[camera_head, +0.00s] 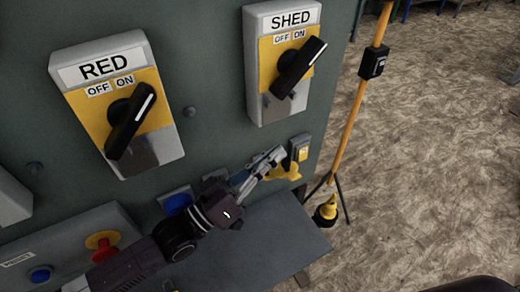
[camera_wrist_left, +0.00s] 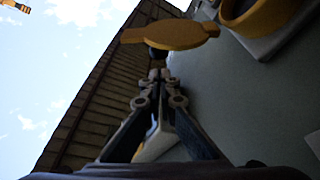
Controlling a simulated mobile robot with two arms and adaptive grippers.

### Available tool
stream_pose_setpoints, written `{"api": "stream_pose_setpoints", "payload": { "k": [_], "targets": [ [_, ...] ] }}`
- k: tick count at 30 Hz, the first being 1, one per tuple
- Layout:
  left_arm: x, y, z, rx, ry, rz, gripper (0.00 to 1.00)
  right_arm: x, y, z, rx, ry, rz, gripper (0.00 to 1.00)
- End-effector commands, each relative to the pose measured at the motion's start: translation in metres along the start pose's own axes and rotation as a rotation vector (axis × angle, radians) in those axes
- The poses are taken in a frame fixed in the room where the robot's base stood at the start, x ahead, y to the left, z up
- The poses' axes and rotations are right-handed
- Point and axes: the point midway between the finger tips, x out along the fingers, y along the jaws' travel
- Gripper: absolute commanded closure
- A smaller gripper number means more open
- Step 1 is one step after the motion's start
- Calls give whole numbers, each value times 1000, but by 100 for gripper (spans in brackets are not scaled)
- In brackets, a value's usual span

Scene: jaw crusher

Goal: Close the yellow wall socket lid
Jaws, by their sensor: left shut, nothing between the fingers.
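The yellow wall socket lid (camera_head: 286,173) stands open, sticking out from the grey panel below a small grey-and-yellow box (camera_head: 301,149). In the left wrist view the lid (camera_wrist_left: 170,36) is a flat yellow disc with tabs, seen at a slant, apart from the round yellow socket ring (camera_wrist_left: 262,14). My left gripper (camera_head: 276,155) is shut and empty beside the lid. In the left wrist view its fingertips (camera_wrist_left: 160,74) point at the lid's underside; whether they touch cannot be told. In the head view my gripper partly hides the socket. My right gripper is not in view.
The RED switch box (camera_head: 160,145) and the SHED switch box (camera_head: 263,85) are on the panel above my arm. A blue socket (camera_head: 177,203) and a red-yellow button (camera_head: 103,243) are near my forearm. A grey ledge (camera_head: 265,245) lies below. A yellow pole (camera_head: 350,120) stands right.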

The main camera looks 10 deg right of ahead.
Motion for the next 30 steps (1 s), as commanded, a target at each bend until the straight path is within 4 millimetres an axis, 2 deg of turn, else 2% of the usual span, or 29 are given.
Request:
{"api": "stream_pose_setpoints", "payload": {
  "k": [6,20,30],
  "targets": [
    [-5,0,14,3,4,2,100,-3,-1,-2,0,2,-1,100],
    [-6,0,16,8,5,5,100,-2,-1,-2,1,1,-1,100],
    [-10,3,27,135,5,49,100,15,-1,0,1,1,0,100]
  ]
}}
